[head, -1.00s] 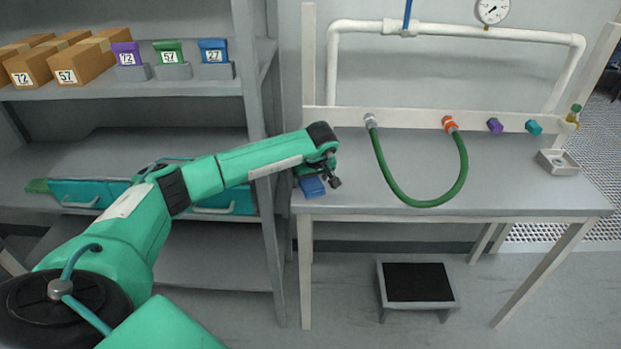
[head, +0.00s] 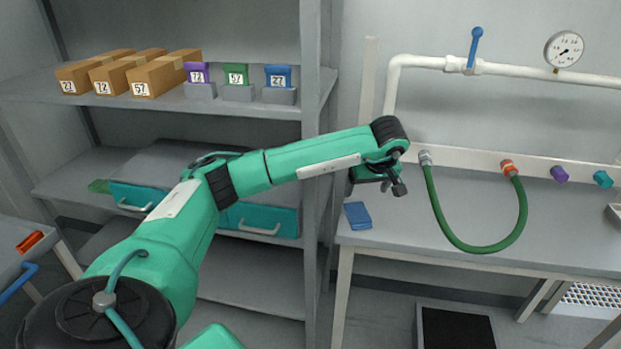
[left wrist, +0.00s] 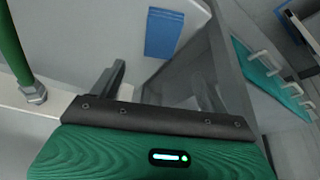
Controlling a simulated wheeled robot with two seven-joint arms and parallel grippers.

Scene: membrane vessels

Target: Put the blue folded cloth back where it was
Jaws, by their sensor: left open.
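The blue folded cloth (head: 357,215) lies flat on the grey bench (head: 465,205), near its left front corner. It also shows in the left wrist view (left wrist: 174,33), at the top beyond the fingers. My left gripper (head: 384,187) is open and empty, above the bench and a little behind and right of the cloth, apart from it. In the left wrist view the two fingers (left wrist: 160,88) stand wide apart with nothing between them. My right gripper is not in view.
A green hose (head: 462,246) loops over the bench from the pipe rail. On the shelf (head: 140,108) stand cartons (head: 158,77) and holders with purple, green and blue (head: 278,76) numbered items. Teal drawers (head: 262,220) sit below.

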